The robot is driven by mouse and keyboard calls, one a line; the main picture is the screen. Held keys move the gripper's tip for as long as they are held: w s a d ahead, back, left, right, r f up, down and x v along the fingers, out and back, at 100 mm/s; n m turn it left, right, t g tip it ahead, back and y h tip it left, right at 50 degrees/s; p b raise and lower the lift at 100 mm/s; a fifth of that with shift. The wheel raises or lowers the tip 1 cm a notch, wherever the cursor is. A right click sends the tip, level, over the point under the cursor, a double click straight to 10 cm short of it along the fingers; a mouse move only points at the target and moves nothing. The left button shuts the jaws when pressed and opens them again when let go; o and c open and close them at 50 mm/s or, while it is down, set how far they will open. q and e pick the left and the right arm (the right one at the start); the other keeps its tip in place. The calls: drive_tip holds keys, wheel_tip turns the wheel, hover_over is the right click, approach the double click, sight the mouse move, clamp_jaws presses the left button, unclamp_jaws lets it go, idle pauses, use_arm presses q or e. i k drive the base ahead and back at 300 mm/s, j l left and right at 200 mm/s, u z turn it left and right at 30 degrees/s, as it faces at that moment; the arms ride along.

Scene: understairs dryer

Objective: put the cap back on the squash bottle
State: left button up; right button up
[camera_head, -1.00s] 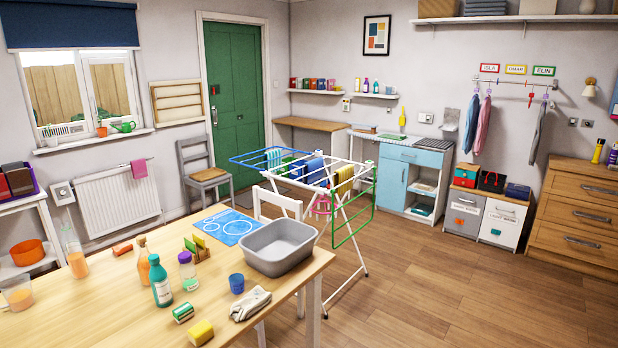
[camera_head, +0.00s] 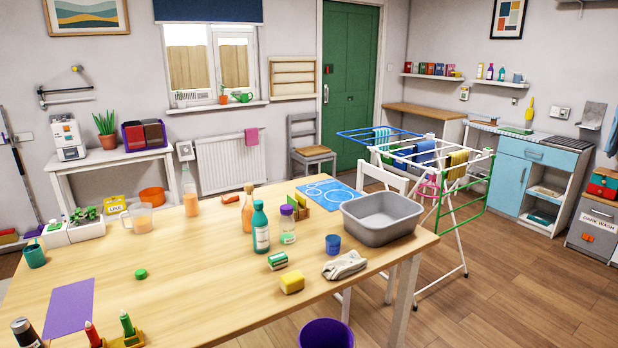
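A small green cap-like disc (camera_head: 140,274) lies flat on the wooden table (camera_head: 190,300), left of the middle. A tall clear bottle (camera_head: 190,190) with orange liquid in its lower part stands upright near the table's back edge. A second, orange bottle (camera_head: 247,210) stands to its right, beside a teal bottle (camera_head: 260,228). I cannot tell for sure which of the two orange ones is the squash bottle, or whether either neck is bare. Neither of my grippers is in view.
A jug (camera_head: 138,218) of orange liquid stands behind the disc. A purple-lidded jar (camera_head: 287,225), green-and-white block (camera_head: 277,260), yellow sponge (camera_head: 292,282), blue cup (camera_head: 333,244) and grey basin (camera_head: 383,216) are to the right. A purple mat (camera_head: 69,306) lies front left. Table around the disc is clear.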

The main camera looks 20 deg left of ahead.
sight(187, 182)
drive_tip(key=u, duration=1.3)
